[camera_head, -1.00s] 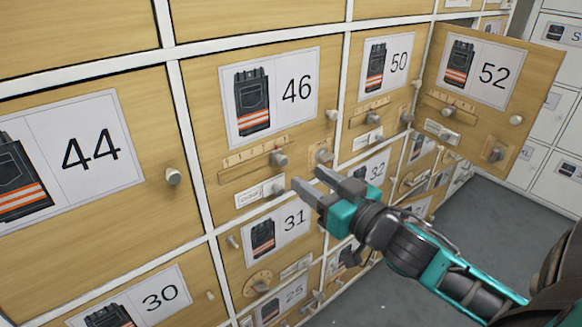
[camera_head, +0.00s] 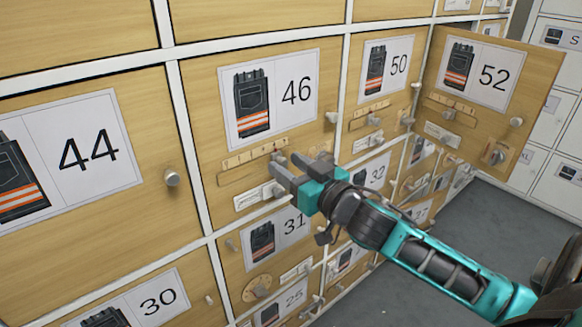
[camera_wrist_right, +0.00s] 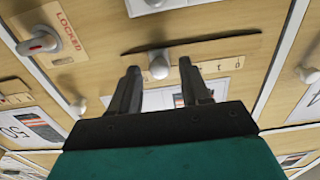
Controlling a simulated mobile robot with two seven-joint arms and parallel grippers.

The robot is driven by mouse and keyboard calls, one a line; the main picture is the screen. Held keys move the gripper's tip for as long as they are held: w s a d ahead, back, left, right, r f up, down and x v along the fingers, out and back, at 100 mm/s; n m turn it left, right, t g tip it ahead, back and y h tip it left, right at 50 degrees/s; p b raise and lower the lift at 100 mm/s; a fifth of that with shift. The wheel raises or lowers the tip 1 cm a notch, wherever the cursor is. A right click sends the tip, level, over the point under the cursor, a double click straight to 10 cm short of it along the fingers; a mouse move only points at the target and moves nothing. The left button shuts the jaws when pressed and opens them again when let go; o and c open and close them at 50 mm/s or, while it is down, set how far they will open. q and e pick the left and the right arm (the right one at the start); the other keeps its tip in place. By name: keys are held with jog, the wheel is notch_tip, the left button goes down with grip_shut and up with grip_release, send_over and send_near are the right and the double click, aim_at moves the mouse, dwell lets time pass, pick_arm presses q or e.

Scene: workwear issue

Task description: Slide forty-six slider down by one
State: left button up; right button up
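The forty-six door (camera_head: 205,110) carries a picture of dark work trousers with orange stripes and the number 46. Below it is a slider strip (camera_head: 240,158) with a marked scale and a slot. The grey slider knob (camera_wrist_right: 158,66) shows in the right wrist view; in the head view the fingers partly cover it. My right gripper (camera_head: 283,162) is at the strip's right end. In the right wrist view its two fingers (camera_wrist_right: 159,72) are apart, one on each side of the knob, with visible gaps. My left gripper is not in view.
The fifty-two door (camera_head: 530,75) stands open at the right. A round knob (camera_head: 172,179) sticks out from door 44. A LOCKED plate (camera_wrist_right: 62,30) with a turning knob shows in the right wrist view.

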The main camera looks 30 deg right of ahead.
grip_shut()
dwell(0.4)
jog(key=shift+a, duration=0.1)
jog(key=shift+s+a+p, duration=0.15)
jog(key=shift+a+p, duration=0.55)
jog(key=shift+a, duration=0.5)
jog(key=shift+o, duration=0.4)
grip_release()
